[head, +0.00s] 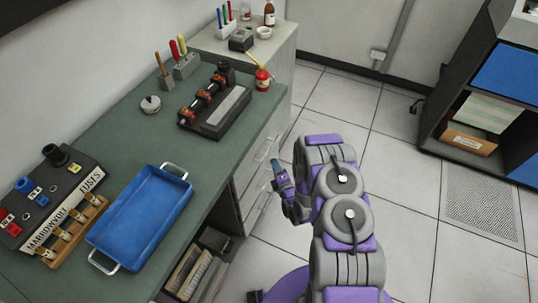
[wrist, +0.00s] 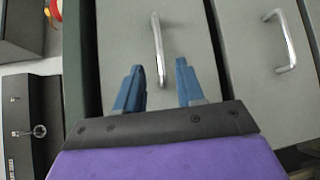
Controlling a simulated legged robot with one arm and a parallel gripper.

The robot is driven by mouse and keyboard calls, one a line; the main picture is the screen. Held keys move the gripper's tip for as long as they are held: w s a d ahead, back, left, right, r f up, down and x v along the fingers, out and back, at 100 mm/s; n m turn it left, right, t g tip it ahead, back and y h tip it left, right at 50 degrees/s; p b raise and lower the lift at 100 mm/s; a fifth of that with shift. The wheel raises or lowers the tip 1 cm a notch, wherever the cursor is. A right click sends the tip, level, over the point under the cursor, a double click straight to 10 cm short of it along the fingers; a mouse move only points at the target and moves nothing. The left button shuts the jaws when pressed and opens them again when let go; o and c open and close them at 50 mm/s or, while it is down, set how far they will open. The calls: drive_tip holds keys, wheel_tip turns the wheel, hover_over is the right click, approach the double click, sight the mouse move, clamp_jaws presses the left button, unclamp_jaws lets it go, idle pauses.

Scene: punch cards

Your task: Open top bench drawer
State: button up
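The green bench (head: 125,125) has a column of grey drawers on its right side in the head view. In the wrist view the top drawer (wrist: 195,30) lies beside the bench edge, shut, with a metal bar handle (wrist: 156,40). A lower drawer (wrist: 250,95) with its own handle (wrist: 287,45) is to the right. My gripper (wrist: 160,75) is open, its two blue fingers either side of the line of the top handle, whose near end shows between the fingertips. I cannot tell whether they touch it. In the head view my gripper (head: 276,172) is beside the drawer fronts.
A blue tray (head: 145,220), a black device (head: 215,105) and a red bottle (head: 262,78) stand on the bench. Books (head: 195,275) sit in an open shelf below. A dark shelf unit (head: 440,135) stands at the right. Tiled floor (head: 400,190) between is clear.

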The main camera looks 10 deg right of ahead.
drive_tip(key=w+a+f+b, duration=0.1)
drive_tip(key=w+b, duration=0.1)
drive_tip(key=w, duration=0.6)
drive_tip(key=shift+w+a, duration=0.15)
drive_tip(key=shift+w, duration=0.25)
drive_tip(key=shift+f, duration=0.1)
drive_tip(key=shift+c, duration=0.5)
clamp_jaws()
drive_tip(key=shift+s+f, duration=0.1)
